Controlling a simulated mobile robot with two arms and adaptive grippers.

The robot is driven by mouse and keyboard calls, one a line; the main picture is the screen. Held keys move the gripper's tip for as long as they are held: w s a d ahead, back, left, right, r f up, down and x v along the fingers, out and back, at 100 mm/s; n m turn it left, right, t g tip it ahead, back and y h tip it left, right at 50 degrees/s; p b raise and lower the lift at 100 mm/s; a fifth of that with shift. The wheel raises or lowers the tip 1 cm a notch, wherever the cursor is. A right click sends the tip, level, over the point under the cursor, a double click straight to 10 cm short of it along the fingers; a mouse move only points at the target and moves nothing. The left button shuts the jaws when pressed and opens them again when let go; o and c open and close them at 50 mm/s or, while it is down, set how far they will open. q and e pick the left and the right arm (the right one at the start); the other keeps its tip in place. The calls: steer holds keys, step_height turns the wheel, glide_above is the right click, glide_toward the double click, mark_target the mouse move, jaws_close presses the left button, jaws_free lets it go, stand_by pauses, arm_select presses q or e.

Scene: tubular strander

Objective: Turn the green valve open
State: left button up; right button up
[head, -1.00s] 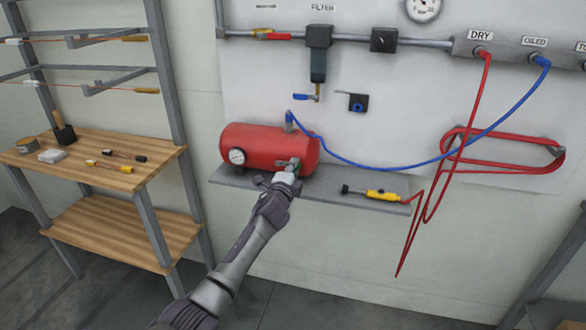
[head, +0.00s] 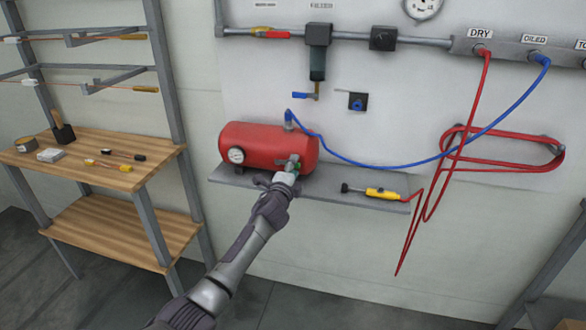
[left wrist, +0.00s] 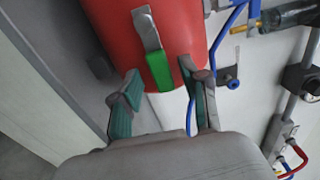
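The green valve handle (left wrist: 158,70) is a green grip on a flat metal lever, at the end of a red air tank (left wrist: 105,22). In the left wrist view it lies between the two fingers of my left gripper (left wrist: 166,98), with a gap on both sides. The fingers are apart and look clear of it. In the head view my left gripper (head: 284,179) is at the tank's lower right end, in front of the red tank (head: 260,142), and partly hides the valve. My right gripper is in neither view.
The tank sits on a grey wall shelf (head: 325,191) with a yellow air tool (head: 382,194). A blue hose (head: 400,164) runs from the tank's top, and red hoses (head: 500,153) hang at right. A wooden bench (head: 120,183) stands at left.

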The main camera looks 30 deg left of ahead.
arm_select(q)
steer(key=v, duration=1.2)
stand_by(0.3)
